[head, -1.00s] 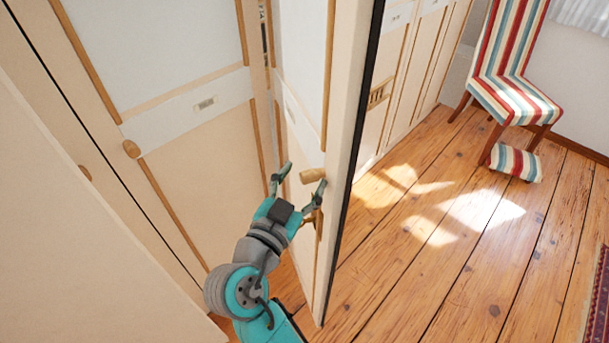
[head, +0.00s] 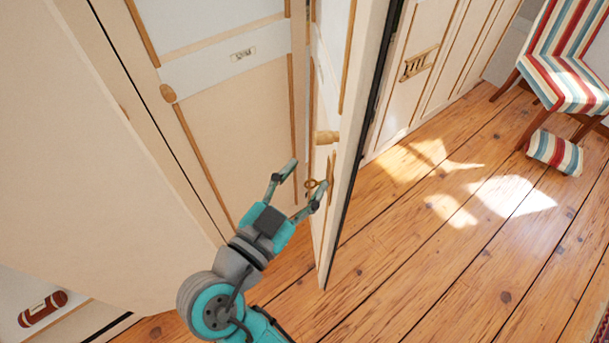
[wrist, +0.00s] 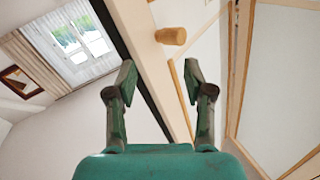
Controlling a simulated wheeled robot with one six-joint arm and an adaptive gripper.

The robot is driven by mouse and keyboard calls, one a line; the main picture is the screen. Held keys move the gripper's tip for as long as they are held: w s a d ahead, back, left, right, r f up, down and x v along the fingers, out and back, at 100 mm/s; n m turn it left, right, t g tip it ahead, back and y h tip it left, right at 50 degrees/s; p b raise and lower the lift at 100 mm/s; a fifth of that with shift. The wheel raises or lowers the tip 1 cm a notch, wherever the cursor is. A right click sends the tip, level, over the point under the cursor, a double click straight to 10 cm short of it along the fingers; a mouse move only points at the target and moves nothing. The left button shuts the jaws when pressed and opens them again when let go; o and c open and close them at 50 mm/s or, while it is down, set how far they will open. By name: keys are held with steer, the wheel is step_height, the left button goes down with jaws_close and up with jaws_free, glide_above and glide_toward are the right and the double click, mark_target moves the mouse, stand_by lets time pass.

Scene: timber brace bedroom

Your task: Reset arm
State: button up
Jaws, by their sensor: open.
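My gripper (head: 304,182) is open and empty in the head view, its fingers spread close to the edge of a cream door (head: 348,140). A wooden knob (head: 327,137) on that door is just above the right fingertip, with a brass key or handle fitting (head: 331,172) beside the fingers. In the wrist view, the open gripper (wrist: 160,80) shows two separated fingers, with the knob (wrist: 171,36) beyond and above them. Nothing is held. Whether a fingertip touches the door is unclear.
A panelled cupboard front (head: 230,110) stands at left behind the gripper. A pale panel (head: 90,170) fills the near left. A striped chair (head: 565,65) and a striped cushion (head: 555,152) are at the far right.

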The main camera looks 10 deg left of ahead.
stand_by(0.3)
steer(key=n+y, duration=0.5)
steer(key=n, duration=0.2)
glide_toward(343, 195)
steer(key=x, duration=0.5)
steer(key=shift+w+f, duration=0.1)
steer(key=shift+f, duration=0.05)
steer(key=s+d+f+n+g+y, duration=0.2)
steer(key=s+d+f+n+y, duration=0.25)
steer(key=s+d+f, duration=0.6)
steer(key=s+d+r+m, duration=0.1)
steer(key=s+d+r, duration=0.1)
steer(key=s, duration=0.8)
steer(key=s+d+r+m+h, duration=0.1)
steer(key=s+d+r+m, duration=0.1)
steer(key=s, duration=0.7)
steer(key=shift+s+d+r+t, duration=0.2)
steer(key=shift+s+d+t, duration=0.15)
steer(key=shift+t, duration=0.05)
